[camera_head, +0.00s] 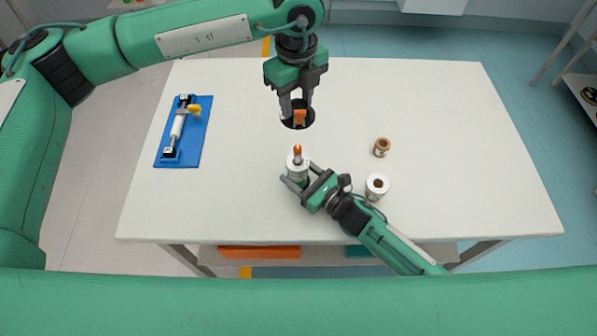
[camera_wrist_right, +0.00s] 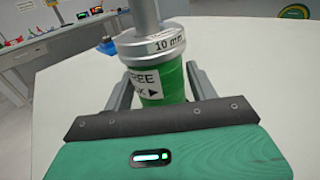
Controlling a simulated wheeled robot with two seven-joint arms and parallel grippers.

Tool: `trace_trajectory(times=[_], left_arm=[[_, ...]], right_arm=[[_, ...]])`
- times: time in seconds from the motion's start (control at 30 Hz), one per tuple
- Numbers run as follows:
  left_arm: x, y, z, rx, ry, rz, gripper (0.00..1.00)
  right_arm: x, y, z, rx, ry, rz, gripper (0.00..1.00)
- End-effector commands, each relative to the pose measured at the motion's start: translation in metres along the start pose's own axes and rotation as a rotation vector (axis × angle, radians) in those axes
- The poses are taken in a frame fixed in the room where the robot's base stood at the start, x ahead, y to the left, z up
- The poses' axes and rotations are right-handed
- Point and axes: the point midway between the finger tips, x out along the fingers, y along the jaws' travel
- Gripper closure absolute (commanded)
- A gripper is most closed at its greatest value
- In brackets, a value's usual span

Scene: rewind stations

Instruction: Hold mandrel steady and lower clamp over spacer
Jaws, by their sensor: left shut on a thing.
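The mandrel (camera_head: 297,150) stands upright on the white table with an orange tip. In the right wrist view its silver shaft (camera_wrist_right: 146,14) rises from a silver ring marked 10 mm, the spacer (camera_wrist_right: 152,46), above a green labelled body (camera_wrist_right: 172,80). My right gripper (camera_head: 300,177) is open, with one finger on each side of the green body. My left gripper (camera_head: 299,107) points down behind the mandrel, shut on an orange piece (camera_head: 300,117), seemingly the clamp. Most of that piece is hidden between the fingers. It is apart from the mandrel.
A dark round patch (camera_head: 286,122) lies under my left gripper. A blue tray (camera_head: 193,158) with a white roller lies left. The table's right side is clear.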

Motion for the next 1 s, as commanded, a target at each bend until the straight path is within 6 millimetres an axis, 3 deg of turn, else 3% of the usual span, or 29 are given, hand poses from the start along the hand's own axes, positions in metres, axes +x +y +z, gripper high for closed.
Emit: trace_trajectory(times=[0.03, 0.2, 0.47, 1.0], left_arm=[[0.0, 0.0, 0.0, 0.0, 0.0, -0.001, 0.9], [0.0, 0.0, 0.0, 0.0, 0.0, -0.001, 0.9], [0.006, 0.0, -0.001, 0.008, 0.0, 0.0, 0.9], [0.057, 0.004, -0.005, 0.07, 0.0, 0.001, 0.9]], right_arm=[[0.0, 0.0, 0.0, 0.0, 0.0, 0.0, 0.52], [0.0, 0.0, 0.0, 0.0, 0.0, 0.0, 0.84], [0.0, 0.0, 0.0, 0.0, 0.0, 0.0, 0.84], [0.0, 0.0, 0.0, 0.0, 0.0, 0.0, 0.84]])
